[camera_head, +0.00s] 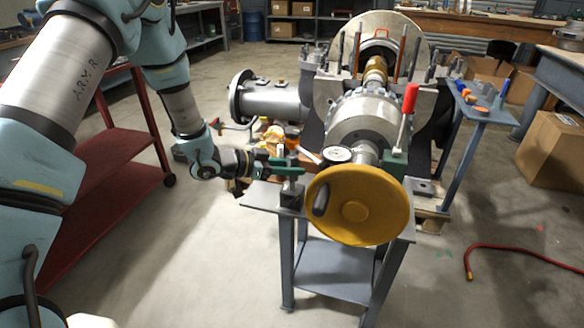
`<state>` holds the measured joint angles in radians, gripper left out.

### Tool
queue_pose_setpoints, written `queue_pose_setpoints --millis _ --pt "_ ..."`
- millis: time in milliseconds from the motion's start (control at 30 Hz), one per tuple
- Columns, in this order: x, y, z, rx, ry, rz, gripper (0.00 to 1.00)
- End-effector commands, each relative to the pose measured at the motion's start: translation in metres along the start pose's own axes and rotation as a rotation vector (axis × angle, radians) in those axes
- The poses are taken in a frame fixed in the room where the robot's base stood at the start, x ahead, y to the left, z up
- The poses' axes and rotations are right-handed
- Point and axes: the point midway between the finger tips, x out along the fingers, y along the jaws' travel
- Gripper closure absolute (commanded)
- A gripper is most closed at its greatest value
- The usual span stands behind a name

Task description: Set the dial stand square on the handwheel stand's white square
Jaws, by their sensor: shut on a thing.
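My gripper (284,166) reaches in from the left with green fingers, shut on the upright post of the dial stand. The dial stand has a dark block base (291,196), and a white-faced dial (336,155) shows to the right of the post. It looks upright, with its base over the left part of the handwheel stand's grey top (259,197). I cannot tell whether the base touches the top. The yellow handwheel (357,206) covers the middle of that stand.
A red-handled lever (407,108) stands behind the handwheel, in front of a large grey machine casing (362,124). A red cart (112,150) is at left. A small blue-grey table (483,113) and a cardboard box (556,150) are at right. A red hose (515,249) lies on the floor.

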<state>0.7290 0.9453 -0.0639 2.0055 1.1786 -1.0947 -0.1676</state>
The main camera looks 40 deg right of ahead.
Motion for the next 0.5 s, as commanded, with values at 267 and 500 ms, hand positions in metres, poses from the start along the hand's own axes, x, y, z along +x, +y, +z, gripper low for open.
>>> queue_pose_setpoints --millis 267,500 --pt "0.001 -0.0004 -0.0006 0.002 0.005 0.0 1.0" --pt "0.0011 -0.0002 0.0005 0.001 0.003 0.0 0.65"
